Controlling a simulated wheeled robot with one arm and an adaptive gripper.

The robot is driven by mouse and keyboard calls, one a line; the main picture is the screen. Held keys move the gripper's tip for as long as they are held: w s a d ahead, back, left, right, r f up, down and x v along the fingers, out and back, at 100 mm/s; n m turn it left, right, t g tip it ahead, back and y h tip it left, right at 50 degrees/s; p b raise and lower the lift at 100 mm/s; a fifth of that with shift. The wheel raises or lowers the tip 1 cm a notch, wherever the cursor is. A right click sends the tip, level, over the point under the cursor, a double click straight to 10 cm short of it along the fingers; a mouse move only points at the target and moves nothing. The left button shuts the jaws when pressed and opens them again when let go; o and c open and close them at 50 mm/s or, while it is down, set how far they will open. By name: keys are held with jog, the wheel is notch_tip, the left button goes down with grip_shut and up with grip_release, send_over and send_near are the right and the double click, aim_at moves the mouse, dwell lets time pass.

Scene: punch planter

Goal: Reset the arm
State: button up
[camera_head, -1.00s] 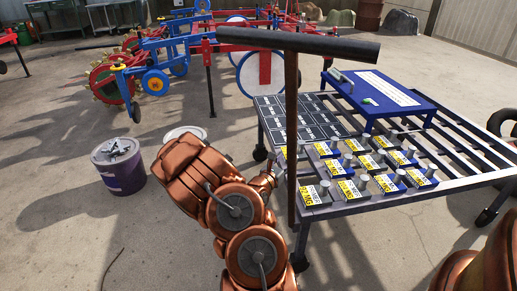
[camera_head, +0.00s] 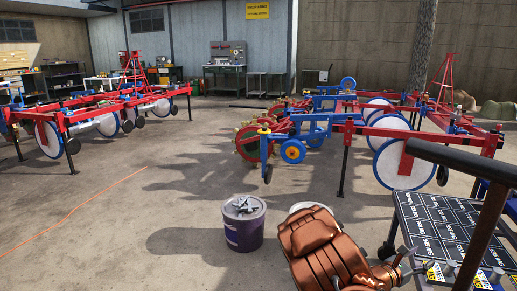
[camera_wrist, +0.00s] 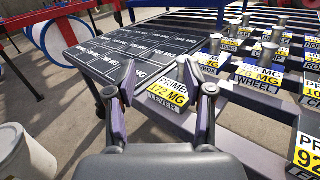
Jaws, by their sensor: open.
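My copper arm (camera_head: 325,255) enters at the bottom of the head view, right of centre. My gripper (camera_wrist: 162,72) is open and empty in the wrist view, its two dark fingers spread apart. Between the fingers, beyond them, a yellow and white label block marked LEVER (camera_wrist: 168,85) sits on the slatted table. In the head view the gripper end is small and partly hidden near the table's left edge.
The slatted table bears a dark labelled panel (camera_head: 440,225) and several label blocks with metal pegs. A dark T-shaped bar (camera_head: 470,160) stands at the right. A purple bucket (camera_head: 244,228) stands left of my arm. Red and blue farm machines stand behind; floor at left is clear.

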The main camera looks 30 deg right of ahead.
jog(key=s+a+r+m+g+y+p, duration=0.25)
jog(key=a+r+m+p, duration=0.2)
jog(key=r, duration=0.55)
jog(key=s+a+r+m+g+y+p, duration=0.1)
jog(key=s+a+r+m+g+p, duration=0.35)
jog(key=r, duration=0.45)
jog(key=s+a+r+m+g+y+p, duration=0.15)
jog(key=a+r+m+p, duration=0.35)
jog(key=r, duration=0.5)
jog(key=a+r+t+y+p, duration=0.3)
jog(key=a+p, duration=0.4)
jog(key=a, duration=0.7)
jog(key=a+r+m+t+y+p, duration=0.1)
jog(key=a+r+y+p, duration=0.5)
jog(key=a, duration=0.8)
jog(key=a+r+t+y+p, duration=0.4)
jog(key=a+p, duration=0.4)
jog(key=a, duration=0.6)
jog(key=shift+s+a+r+m+t+p, duration=0.2)
jog(key=shift+s+r+m+t+p, duration=0.15)
jog(key=shift+r, duration=0.25)
jog(key=shift+w, duration=0.1)
jog(key=shift+c, duration=1.1)
jog(key=shift+d, duration=0.15)
